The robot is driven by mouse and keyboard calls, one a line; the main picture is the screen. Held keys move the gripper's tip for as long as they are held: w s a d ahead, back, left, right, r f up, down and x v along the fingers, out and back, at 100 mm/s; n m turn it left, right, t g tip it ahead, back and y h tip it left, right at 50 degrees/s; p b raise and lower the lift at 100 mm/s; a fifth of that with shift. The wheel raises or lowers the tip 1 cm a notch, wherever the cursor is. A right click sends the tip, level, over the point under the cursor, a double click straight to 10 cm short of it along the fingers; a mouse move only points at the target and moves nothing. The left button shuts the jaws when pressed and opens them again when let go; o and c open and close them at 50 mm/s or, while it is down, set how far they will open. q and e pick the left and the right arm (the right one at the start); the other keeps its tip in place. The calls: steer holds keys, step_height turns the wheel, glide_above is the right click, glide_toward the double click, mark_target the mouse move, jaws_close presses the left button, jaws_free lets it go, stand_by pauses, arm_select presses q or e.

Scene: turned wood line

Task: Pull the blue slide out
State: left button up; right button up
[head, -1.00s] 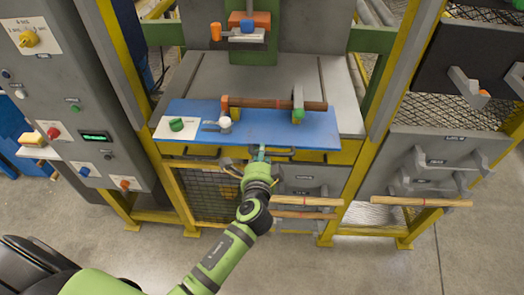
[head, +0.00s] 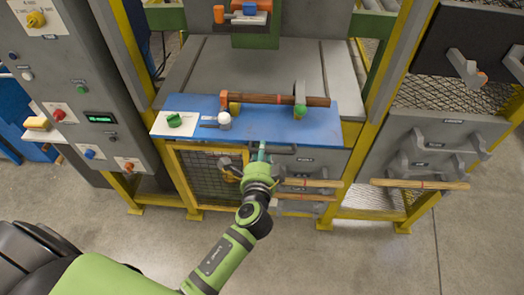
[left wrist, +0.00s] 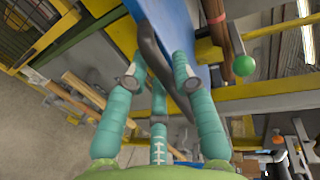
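The blue slide (head: 270,133) is a flat blue board that juts out from the front of the grey machine bed. A dark bar handle (left wrist: 160,55) runs along its front edge. My left gripper (head: 262,152) is at the middle of that edge. In the left wrist view, its teal fingers (left wrist: 158,68) bend in on both sides of the handle and look shut on it. The blue slide also shows above them (left wrist: 172,22). A brown turned wood bar (head: 268,98) lies across the slide between an orange block and a grey, green-knobbed holder. My right gripper is not in view.
A white plate with a green knob (head: 174,121) and a small white-topped cup (head: 224,121) are on the slide. A grey control cabinet (head: 85,90) stands left. Wooden bars (head: 420,184) rest on holders right and below. Open floor lies in front.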

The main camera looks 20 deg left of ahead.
arm_select(q)
steer(key=shift+s, duration=0.15)
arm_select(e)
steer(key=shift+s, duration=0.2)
arm_select(q)
steer(key=v, duration=1.2)
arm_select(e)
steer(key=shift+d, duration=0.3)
arm_select(q)
steer(key=shift+d, duration=0.1)
steer(key=s+d+f+n+g+h, duration=0.1)
steer(key=s+f+g, duration=0.15)
steer(key=f, duration=0.75)
steer(key=s+f+n+g+h, duration=0.15)
steer(key=s+f, duration=0.25)
steer(key=f, duration=0.7)
steer(key=s+d+f+g+h, duration=0.1)
steer(key=s+f+g+h, duration=0.15)
steer(key=f, duration=0.75)
steer(key=s+a+f+n+g, duration=0.3)
steer(key=s+a+f+n, duration=0.2)
steer(key=s, duration=0.6)
steer(key=s+a+f+n+g, duration=0.4)
steer(key=s+a+f+n, duration=0.1)
steer(key=s+f, duration=0.5)
steer(key=shift+s+f+y, duration=0.15)
steer(key=shift+s+y, duration=0.25)
steer(key=shift+s, duration=0.65)
